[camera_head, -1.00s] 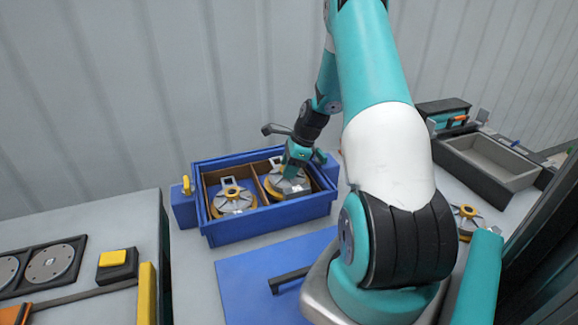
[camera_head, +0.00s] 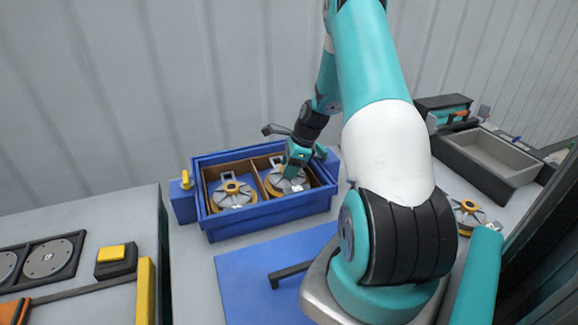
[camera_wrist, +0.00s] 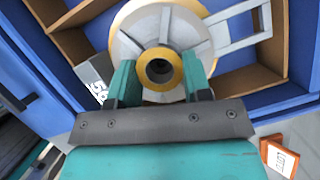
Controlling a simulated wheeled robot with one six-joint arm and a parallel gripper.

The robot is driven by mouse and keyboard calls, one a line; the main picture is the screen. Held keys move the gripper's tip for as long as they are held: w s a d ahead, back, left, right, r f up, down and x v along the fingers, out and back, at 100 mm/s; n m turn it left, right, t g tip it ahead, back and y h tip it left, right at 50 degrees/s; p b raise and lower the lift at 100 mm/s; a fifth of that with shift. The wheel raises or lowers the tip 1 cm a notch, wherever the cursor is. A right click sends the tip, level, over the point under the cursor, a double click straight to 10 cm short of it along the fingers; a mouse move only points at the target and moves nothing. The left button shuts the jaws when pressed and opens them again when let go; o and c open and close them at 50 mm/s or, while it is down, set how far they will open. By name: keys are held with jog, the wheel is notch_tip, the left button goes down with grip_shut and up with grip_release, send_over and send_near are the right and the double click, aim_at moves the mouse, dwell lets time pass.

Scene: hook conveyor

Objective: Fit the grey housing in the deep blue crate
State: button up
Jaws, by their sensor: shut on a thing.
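The deep blue crate (camera_head: 265,216) stands open on the pale table and has brown dividers inside. My gripper (camera_head: 290,172) reaches down into its right compartment, shut on a grey housing (camera_head: 279,187) with a yellow base ring. In the wrist view my gripper (camera_wrist: 160,82) has its teal fingers on either side of the yellow central collar. The round grey housing (camera_wrist: 125,45) with its frame-like arm lies just beyond, among the brown dividers. Whether it rests on the crate floor I cannot tell. A similar housing (camera_head: 233,196) sits in the left compartment.
A blue lid (camera_head: 240,280) with a black handle lies in front of the crate. Another grey and yellow housing (camera_head: 467,213) is on the right, partly behind my arm. A grey tray (camera_head: 490,165) stands behind it. A bench with a yellow button (camera_head: 111,253) is at left.

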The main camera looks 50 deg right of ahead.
jog(key=shift+f+b, duration=0.5)
jog(key=shift+f, duration=0.5)
jog(key=o, duration=1.3)
jog(key=b+v, duration=0.2)
jog(key=v, duration=1.5)
jog(key=shift+s+d+r, duration=0.15)
jog(key=shift+r, duration=0.05)
